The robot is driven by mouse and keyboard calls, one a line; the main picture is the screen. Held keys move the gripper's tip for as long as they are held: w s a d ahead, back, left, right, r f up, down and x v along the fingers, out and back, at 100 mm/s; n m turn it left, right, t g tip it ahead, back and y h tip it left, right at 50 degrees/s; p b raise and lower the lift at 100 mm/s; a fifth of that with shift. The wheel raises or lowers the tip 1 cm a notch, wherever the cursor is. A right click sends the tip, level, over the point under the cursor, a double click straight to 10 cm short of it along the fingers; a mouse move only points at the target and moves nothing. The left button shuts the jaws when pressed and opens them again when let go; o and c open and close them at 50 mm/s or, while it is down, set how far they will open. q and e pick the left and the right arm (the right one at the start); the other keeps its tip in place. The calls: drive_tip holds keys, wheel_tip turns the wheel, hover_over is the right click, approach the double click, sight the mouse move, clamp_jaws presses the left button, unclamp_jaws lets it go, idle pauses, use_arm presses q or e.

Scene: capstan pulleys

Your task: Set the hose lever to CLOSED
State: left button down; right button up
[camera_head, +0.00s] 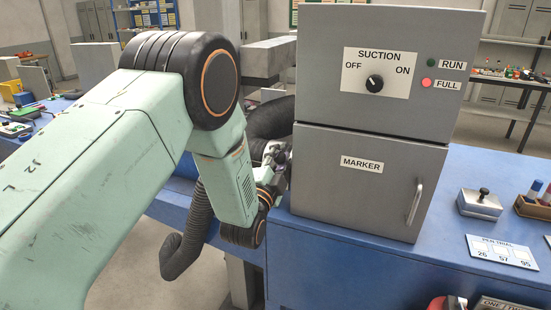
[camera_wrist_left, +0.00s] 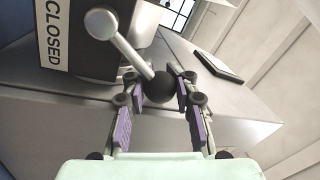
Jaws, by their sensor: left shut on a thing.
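The hose lever (camera_wrist_left: 130,55) shows in the left wrist view as a metal rod from a round silver hub to a black ball knob (camera_wrist_left: 160,88). My left gripper (camera_wrist_left: 161,92) is shut on the knob, with a purple-padded finger at either side. A CLOSED label (camera_wrist_left: 53,35) is at the upper left, beside the hub; the rod slants away from it. In the head view my left gripper (camera_head: 275,160) is beside the grey cabinet's left side, and the lever is hard to make out there. My right gripper is not in view.
The grey cabinet (camera_head: 315,170) has a SUCTION panel (camera_head: 376,72) and a MARKER door with a handle (camera_head: 415,200). A corrugated black hose (camera_head: 196,225) hangs behind my left arm. The blue bench (camera_head: 340,255) holds a PEN TRIAL card (camera_head: 502,251) at right.

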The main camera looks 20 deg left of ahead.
use_arm(q)
drive_tip(key=shift+s+d+f+m, duration=0.15)
drive_tip(key=shift+d+f+m, duration=0.1)
drive_tip(key=shift+f+m, duration=0.35)
drive_tip(key=shift+h, duration=0.4)
drive_tip(key=c, duration=1.5)
unclamp_jaws()
drive_tip(key=o, duration=0.5)
drive_tip(key=shift+s+r, duration=0.2)
drive_tip(key=shift+r, duration=0.2)
drive_tip(key=shift+w, duration=0.2)
